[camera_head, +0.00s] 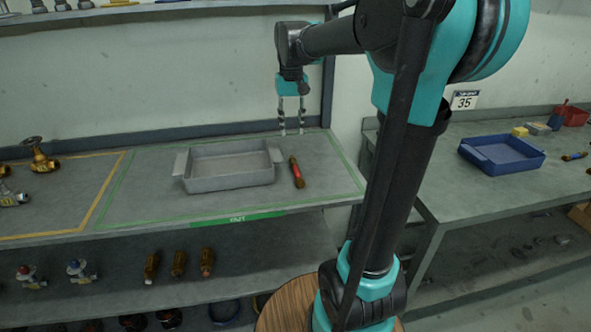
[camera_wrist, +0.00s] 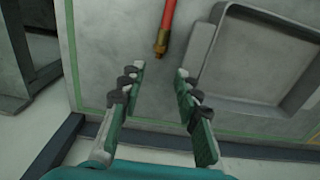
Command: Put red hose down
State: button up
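The red hose (camera_head: 297,172) lies on the grey bench top, inside the green-outlined area, just right of the grey tray. In the wrist view the red hose (camera_wrist: 167,28) shows at the top, with a brass end pointing toward my gripper. My gripper (camera_head: 291,132) is above the back part of the bench, pointing down. In the wrist view my gripper (camera_wrist: 161,70) has its two fingers spread apart with nothing between them. The hose end lies beyond the fingertips, apart from them.
The grey tray (camera_head: 230,182) stands left of the hose. A green OUT label (camera_head: 238,218) marks the bench's front edge. A blue tray (camera_head: 502,167) sits on the right bench. Brass valves (camera_head: 40,157) stand at the left. A wall and upright post are behind my gripper.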

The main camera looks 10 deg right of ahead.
aim_at(292, 157)
notch_tip(292, 157, down, 10)
dwell(0.6)
grip_shut()
